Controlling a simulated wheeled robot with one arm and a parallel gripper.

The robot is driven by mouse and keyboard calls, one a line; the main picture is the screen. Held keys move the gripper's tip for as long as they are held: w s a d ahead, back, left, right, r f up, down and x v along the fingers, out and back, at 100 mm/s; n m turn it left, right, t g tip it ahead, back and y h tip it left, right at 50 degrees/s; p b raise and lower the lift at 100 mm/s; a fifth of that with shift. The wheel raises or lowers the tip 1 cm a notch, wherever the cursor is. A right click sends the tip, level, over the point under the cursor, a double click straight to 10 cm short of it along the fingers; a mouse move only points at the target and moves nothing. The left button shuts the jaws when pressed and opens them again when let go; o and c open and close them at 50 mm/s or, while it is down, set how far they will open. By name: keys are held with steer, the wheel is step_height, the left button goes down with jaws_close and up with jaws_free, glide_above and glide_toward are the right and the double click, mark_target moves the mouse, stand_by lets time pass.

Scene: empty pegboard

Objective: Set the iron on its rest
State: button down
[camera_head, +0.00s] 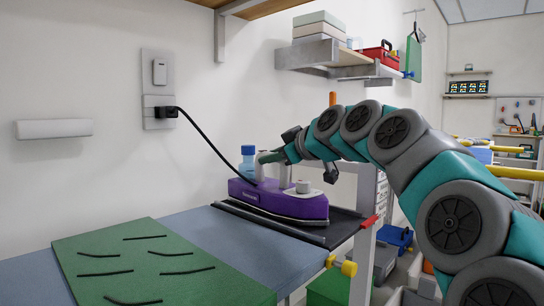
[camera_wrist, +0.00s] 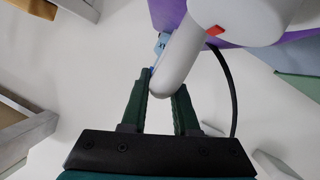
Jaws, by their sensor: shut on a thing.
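The purple iron (camera_head: 272,203) has a pale handle and a light grey knob, and a black cord runs from it. It is level over the dark tray-like rest (camera_head: 345,222) at the right end of the ironing surface. I cannot tell whether its sole touches the rest. My gripper (camera_head: 268,157) comes from the right at the top of the iron. In the wrist view my gripper (camera_wrist: 164,85) has its fingers on either side of the white handle (camera_wrist: 180,65), shut on it. Part of the handle is hidden by the fingers.
A green cloth (camera_head: 155,265) with dark creases lies on the blue-grey board (camera_head: 225,243). The cord leads to a wall socket (camera_head: 160,112). A blue-capped bottle (camera_head: 247,160) stands behind the iron. A shelf (camera_head: 345,65) hangs above right.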

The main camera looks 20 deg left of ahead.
steer(key=shift+r, duration=0.1)
steer(key=c, duration=0.6)
jaws_free()
steer(key=shift+d, duration=0.1)
